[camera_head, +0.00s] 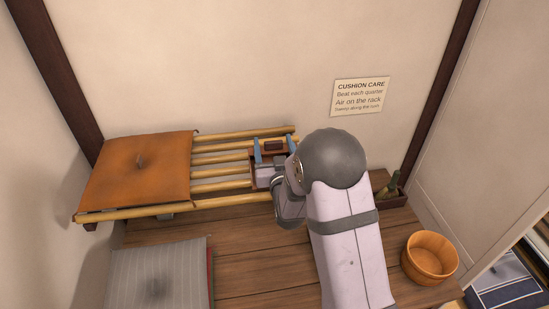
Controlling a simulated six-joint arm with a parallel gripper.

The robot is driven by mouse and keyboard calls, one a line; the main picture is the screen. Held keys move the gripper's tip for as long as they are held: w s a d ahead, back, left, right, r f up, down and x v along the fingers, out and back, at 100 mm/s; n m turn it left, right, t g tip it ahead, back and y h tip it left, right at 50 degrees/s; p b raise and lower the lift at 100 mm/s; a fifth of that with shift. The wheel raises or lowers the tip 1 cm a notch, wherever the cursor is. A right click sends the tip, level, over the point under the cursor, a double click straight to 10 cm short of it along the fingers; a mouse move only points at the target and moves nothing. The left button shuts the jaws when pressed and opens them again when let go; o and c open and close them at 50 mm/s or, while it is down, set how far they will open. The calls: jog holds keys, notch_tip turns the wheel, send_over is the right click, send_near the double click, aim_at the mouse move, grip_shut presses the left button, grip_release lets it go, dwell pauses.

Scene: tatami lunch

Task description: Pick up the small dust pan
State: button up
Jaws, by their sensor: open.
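My gripper (273,144) is open over the right part of the bamboo rack (220,171), its two blue fingers apart and pointing toward the wall. A small reddish-brown thing (273,146) shows between the fingertips and appears to lie on the rack. It may be the small dust pan, but it is too small and too covered to be sure. My gripper body and arm hide the rack's right end. I cannot tell whether the fingers touch the brown thing.
An orange cushion (135,170) lies on the rack's left part. A grey striped cushion (158,275) lies on the wooden floor (255,270) below. At right stand a wooden tub (430,258) and a dark tray (394,200) holding a greenish object (389,187). A cushion-care sign (360,96) hangs on the wall.

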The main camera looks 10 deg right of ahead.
jog(key=c, duration=1.2)
jog(key=shift+o, duration=0.2)
jog(key=shift+r, duration=0.2)
jog(key=shift+r+b, duration=1.45)
jog(key=shift+r, duration=3.35)
